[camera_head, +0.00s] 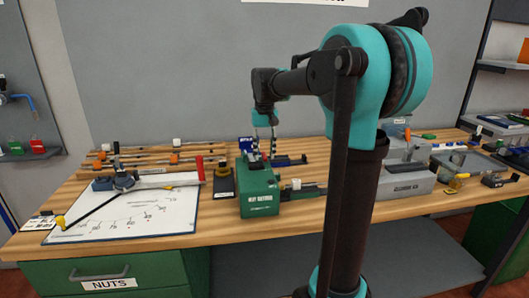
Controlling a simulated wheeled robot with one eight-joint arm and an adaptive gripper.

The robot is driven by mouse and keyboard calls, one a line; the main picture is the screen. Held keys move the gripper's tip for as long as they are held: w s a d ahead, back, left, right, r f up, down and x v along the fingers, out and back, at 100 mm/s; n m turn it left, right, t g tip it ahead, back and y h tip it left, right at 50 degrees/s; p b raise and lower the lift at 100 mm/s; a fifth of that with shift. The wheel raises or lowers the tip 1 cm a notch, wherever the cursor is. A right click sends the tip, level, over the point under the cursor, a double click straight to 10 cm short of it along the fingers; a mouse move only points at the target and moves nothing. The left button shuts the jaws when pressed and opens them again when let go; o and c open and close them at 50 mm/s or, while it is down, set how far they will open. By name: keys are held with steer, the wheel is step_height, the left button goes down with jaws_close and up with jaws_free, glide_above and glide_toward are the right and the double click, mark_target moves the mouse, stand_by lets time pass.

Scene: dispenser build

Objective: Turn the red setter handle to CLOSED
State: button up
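A green box (260,194) stands on the wooden bench in the middle of the view; its front label is small and seems to read "NUT SETTER". My gripper (264,153) points down at the top of this box, near its back. A red upright piece (200,168) stands at the right end of a grey bar over the white board, left of the box. No CLOSED mark is readable.
A white board (130,212) with a curved scale lies at the left. Several rods lie behind it. A small dark block with a yellow top (223,182) stands just left of the green box. A grey machine (407,180) and a clear bin (470,165) stand at the right.

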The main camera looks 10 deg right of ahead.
mark_target(264, 156)
step_height(264, 156, up, 12)
stand_by(0.6)
